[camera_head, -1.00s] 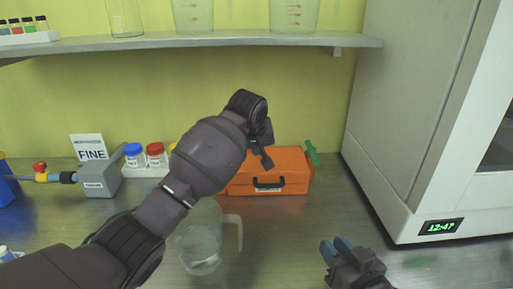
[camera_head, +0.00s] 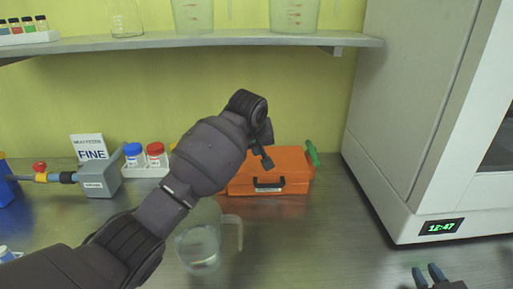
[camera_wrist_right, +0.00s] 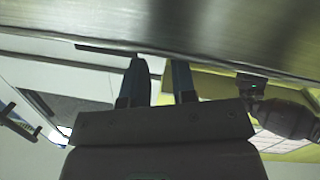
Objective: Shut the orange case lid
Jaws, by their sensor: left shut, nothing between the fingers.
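The orange case (camera_head: 291,164) stands on the bench against the back wall, with a black handle on its front. Its lid looks down, lying flat over the body; whether it is fully closed I cannot tell. My left gripper (camera_head: 266,163) is shut and empty, pointing down at the top of the case, and my left arm hides its left part. I cannot tell whether the fingertips touch the lid. My right gripper (camera_head: 429,275) is open and empty at the bottom right, far from the case. Its spread fingers also show in the right wrist view (camera_wrist_right: 158,85).
A clear beaker with a handle (camera_head: 200,248) stands in front of the case, beside my left arm. A green-handled tool (camera_head: 312,152) is at the case's right. A white oven-like machine (camera_head: 405,130) stands right. Blue- and red-capped jars (camera_head: 145,158) stand left. A shelf (camera_head: 220,42) runs above.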

